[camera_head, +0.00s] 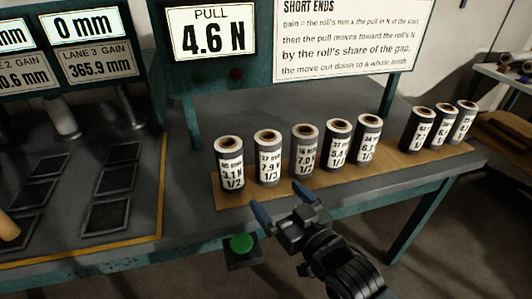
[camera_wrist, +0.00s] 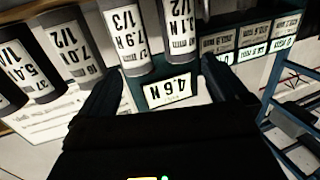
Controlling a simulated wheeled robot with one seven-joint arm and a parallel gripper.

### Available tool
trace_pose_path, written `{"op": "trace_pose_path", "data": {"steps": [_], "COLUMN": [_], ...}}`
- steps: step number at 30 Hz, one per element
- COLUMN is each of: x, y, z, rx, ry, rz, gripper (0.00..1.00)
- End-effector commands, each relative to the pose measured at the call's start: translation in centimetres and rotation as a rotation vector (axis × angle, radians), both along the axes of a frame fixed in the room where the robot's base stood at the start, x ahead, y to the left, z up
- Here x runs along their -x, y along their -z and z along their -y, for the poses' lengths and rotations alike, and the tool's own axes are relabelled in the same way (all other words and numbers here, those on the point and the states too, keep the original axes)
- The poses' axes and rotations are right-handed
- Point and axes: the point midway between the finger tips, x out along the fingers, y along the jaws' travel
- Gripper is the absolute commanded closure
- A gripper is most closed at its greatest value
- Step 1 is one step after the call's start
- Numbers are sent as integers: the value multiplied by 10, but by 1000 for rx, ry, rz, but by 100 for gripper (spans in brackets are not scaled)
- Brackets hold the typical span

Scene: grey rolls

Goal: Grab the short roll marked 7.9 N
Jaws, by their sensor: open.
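The roll marked 7.9 N (camera_head: 268,158) is a dark grey upright cylinder with a white label and a tan core. It stands second from the left in the row on a wooden strip. In the wrist view the same 7.9 N roll (camera_wrist: 127,38) appears upside down, beyond and between the fingers, nearer the left one. My gripper (camera_head: 282,204) is open and empty, in front of the row and apart from the rolls. Its blue fingers point toward the rolls; they also show in the wrist view (camera_wrist: 162,72).
The 3.1 N roll (camera_head: 230,161) stands left of it and the 7.0 N roll (camera_head: 304,150) right, with narrow gaps. More rolls stand farther right. A green button (camera_head: 241,244) is at the bench front. Behind, a sign reads PULL 4.6 N (camera_head: 213,33).

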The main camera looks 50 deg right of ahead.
Motion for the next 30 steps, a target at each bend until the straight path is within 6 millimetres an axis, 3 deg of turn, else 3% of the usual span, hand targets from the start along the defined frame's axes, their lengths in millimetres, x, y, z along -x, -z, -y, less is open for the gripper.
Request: {"op": "trace_pose_path", "data": {"steps": [3, 9, 23, 30], "x": [-36, -66, -104, -133], "y": [-24, -44, -45, -39], "z": [35, 70, 93, 108], "rx": [15, 28, 31, 31], "ry": [49, 93, 102, 101], "rz": [34, 54, 57, 59], "gripper": [0, 0, 0, 0]}}
